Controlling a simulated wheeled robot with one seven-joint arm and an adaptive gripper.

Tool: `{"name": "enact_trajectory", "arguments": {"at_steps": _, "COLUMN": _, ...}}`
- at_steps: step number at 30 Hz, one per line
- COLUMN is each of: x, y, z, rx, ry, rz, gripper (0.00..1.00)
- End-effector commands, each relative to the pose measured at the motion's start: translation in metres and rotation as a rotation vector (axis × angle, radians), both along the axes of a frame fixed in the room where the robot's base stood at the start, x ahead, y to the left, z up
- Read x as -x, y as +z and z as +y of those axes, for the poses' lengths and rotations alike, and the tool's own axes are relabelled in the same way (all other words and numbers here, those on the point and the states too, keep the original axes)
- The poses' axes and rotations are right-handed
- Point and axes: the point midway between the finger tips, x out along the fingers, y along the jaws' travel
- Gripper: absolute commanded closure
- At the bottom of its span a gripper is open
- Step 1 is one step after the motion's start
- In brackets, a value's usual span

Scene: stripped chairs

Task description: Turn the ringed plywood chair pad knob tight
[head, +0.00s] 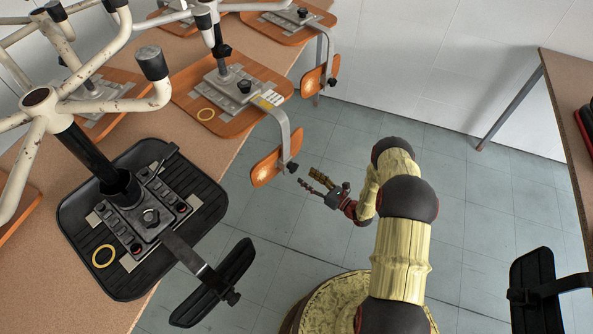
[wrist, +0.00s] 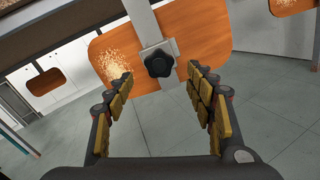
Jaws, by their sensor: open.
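The plywood chair (head: 190,90) lies upturned on the long table in the head view, with a yellow ring (head: 206,114) on its seat. A bent metal bar (head: 284,127) runs from it to its plywood pad (head: 265,170), which hangs past the table edge. The black pad knob (head: 292,167) sits on the bar; the wrist view shows this lobed knob (wrist: 160,63) against the orange pad (wrist: 205,35), which has a pale worn patch. My gripper (head: 309,180) is open and empty, just right of the knob. In the wrist view the knob appears between the fingertips (wrist: 160,80), apparently beyond them.
A black chair (head: 85,215), also ringed in yellow, stands nearer on the table (head: 55,285), its pad (head: 215,285) overhanging. Another plywood pad (head: 318,78) hangs farther back. Cream metal legs rise at the left. Floor (head: 400,130) is clear toward the right-hand table (head: 560,85).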

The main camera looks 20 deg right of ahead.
Motion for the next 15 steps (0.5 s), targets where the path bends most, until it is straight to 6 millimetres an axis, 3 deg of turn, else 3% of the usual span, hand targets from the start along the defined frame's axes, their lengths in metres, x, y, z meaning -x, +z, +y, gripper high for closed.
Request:
{"name": "enact_trajectory", "arguments": {"at_steps": 9, "x": -0.040, "y": -0.001, "z": 0.029, "rx": 0.002, "ry": 0.005, "rz": -0.002, "gripper": 0.45}}
{"name": "enact_trajectory", "arguments": {"at_steps": 15, "x": -0.054, "y": -0.001, "z": 0.038, "rx": 0.002, "ry": 0.003, "rz": 0.000, "gripper": 0.45}}
